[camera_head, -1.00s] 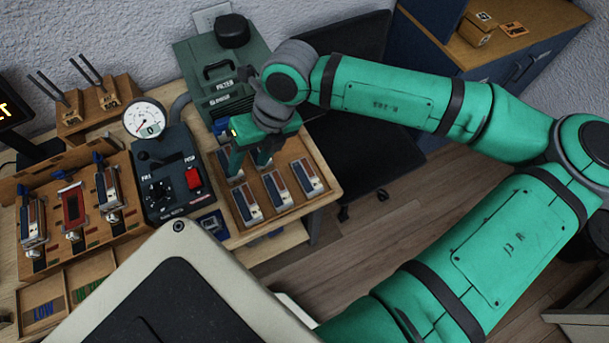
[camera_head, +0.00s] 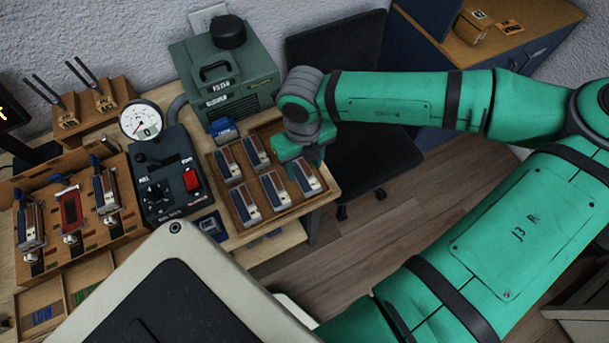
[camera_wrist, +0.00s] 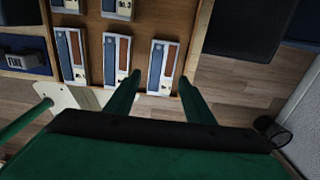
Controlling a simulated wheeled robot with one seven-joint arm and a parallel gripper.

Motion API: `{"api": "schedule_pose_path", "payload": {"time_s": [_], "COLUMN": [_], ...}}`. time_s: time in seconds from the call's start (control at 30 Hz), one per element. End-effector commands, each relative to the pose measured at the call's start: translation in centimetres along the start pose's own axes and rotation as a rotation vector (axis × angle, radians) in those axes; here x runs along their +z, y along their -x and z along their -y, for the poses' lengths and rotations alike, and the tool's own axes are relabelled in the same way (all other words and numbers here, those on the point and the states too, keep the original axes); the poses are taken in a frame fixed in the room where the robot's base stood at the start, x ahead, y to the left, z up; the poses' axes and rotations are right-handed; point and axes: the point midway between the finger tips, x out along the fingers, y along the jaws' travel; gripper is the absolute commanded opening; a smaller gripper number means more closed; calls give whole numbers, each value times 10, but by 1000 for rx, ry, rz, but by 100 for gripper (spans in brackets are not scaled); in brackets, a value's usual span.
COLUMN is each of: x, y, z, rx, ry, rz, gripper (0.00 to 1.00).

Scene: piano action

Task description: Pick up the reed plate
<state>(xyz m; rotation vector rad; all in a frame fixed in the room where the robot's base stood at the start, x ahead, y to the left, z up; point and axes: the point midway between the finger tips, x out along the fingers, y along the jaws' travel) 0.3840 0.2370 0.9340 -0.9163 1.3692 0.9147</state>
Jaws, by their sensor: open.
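Several reed plates, white with a blue strip and a brown strip, lie in a wooden tray (camera_head: 212,166) on the bench. My gripper (camera_wrist: 160,80) is open above the tray's right side. In the wrist view its two green fingers lie either side of the lower end of the rightmost reed plate (camera_wrist: 163,66). That plate also shows in the head view (camera_head: 307,178), just below the gripper. I cannot tell whether the fingers touch it or how far above it they are. In the head view my gripper (camera_head: 303,158) hides the tray's upper right part.
A dark control box (camera_head: 165,180) with a red switch and a gauge (camera_head: 142,119) stands left of the tray. A green blower box (camera_head: 222,75) is behind it. A wooden rack (camera_head: 80,215) holds more plates at left. The bench ends just right of the tray.

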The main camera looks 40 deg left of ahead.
Motion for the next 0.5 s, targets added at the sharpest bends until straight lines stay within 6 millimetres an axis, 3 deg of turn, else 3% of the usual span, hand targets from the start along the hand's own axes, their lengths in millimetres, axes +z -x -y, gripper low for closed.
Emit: {"api": "schedule_pose_path", "payload": {"time_s": [0.3,0.5], "x": [2,2], "y": [-41,-49], "z": [2,3], "rx": [2,1], "ry": [-1,0], "rz": [-1,1], "gripper": [48,48]}}
